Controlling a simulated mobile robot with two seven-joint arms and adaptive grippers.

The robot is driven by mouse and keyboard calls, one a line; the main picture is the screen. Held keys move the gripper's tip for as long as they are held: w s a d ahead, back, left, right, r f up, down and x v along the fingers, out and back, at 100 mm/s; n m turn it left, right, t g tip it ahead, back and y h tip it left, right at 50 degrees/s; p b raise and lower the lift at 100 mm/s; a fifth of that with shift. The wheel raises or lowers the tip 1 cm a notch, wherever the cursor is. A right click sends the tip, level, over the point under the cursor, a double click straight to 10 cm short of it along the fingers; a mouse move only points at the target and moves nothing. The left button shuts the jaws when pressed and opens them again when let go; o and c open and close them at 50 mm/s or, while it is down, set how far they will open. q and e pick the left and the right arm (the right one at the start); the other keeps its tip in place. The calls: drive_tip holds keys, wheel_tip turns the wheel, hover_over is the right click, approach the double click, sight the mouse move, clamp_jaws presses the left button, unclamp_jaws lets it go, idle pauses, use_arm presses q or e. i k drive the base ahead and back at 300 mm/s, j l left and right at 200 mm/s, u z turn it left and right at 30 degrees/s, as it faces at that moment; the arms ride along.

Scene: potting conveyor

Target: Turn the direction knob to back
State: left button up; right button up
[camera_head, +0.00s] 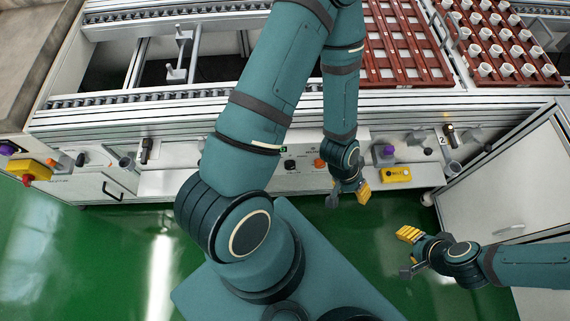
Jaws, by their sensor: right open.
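The front control panel (268,181) runs below the conveyor. A dark round knob (290,165) and an orange knob (320,163) sit on its middle part, near a small green display (284,149). The labels are too small to read, so I cannot tell which knob is the direction knob or where it points. My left gripper (347,198) hangs in front of the panel, right of these knobs, with its fingers apart and nothing between them. My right gripper (407,254) is open and empty over the green floor, lower right and apart from the panel.
A yellow box (397,174) and a purple button (384,152) are on the panel, right of my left gripper. A white cabinet (500,190) stands at the right. Red trays (398,50), one with several white pots (486,70), lie on the conveyor. Green floor (110,265) is clear at left.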

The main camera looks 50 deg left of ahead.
sight(290, 165)
drive_tip(key=i+l+u, duration=0.2)
drive_tip(key=l+u, duration=0.15)
drive_tip(key=u, duration=0.15)
drive_tip(key=i+l+u, duration=0.1)
drive_tip(key=l+u, duration=1.2)
drive_tip(key=l, duration=0.25)
